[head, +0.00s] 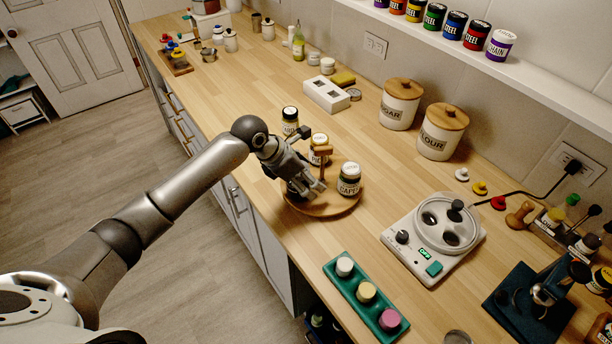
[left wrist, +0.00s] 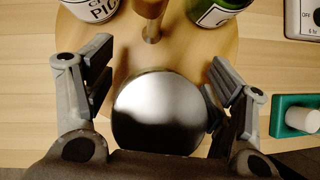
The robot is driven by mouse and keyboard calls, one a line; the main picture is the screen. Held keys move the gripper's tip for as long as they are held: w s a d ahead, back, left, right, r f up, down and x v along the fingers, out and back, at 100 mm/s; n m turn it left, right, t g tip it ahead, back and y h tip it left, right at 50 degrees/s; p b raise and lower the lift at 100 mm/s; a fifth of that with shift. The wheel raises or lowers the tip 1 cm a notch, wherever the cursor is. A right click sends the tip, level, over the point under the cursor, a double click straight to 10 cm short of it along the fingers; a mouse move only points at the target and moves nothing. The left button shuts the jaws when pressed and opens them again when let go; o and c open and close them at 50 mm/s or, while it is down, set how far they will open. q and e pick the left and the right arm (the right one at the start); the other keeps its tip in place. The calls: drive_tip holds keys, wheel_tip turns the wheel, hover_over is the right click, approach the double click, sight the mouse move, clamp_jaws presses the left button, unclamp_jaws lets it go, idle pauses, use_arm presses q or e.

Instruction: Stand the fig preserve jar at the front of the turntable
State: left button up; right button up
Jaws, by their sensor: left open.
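The round wooden turntable (head: 325,209) stands on the counter with a central post (head: 324,165). My left gripper (head: 308,186) is low over its front-left part. In the left wrist view its open fingers (left wrist: 160,85) stand on either side of a jar with a shiny dark lid (left wrist: 155,112). No label shows on this jar, so I cannot tell whether it is fig preserve; the gripper mostly hides it in the head view. A capers jar (head: 349,181) and a jar labelled "PIC…" (head: 319,143) stand on the turntable. My right gripper is not in view.
Another jar (head: 290,118) stands behind the gripper. A green tray with small pots (head: 342,283) lies at the front, and a white appliance (head: 408,262) stands to the right. A white block with holes (head: 326,94) is behind. Bare counter lies left of the appliance.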

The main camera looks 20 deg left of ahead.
use_arm(q)
drive_tip(key=shift+r, duration=0.15)
drive_tip(key=shift+s+a+r, duration=0.1)
drive_tip(key=shift+a+r, duration=0.15)
drive_tip(key=shift+r, duration=0.05)
drive_tip(key=b+v, duration=0.3)
drive_tip(key=v, duration=0.8)
drive_tip(key=shift+s+d, duration=0.1)
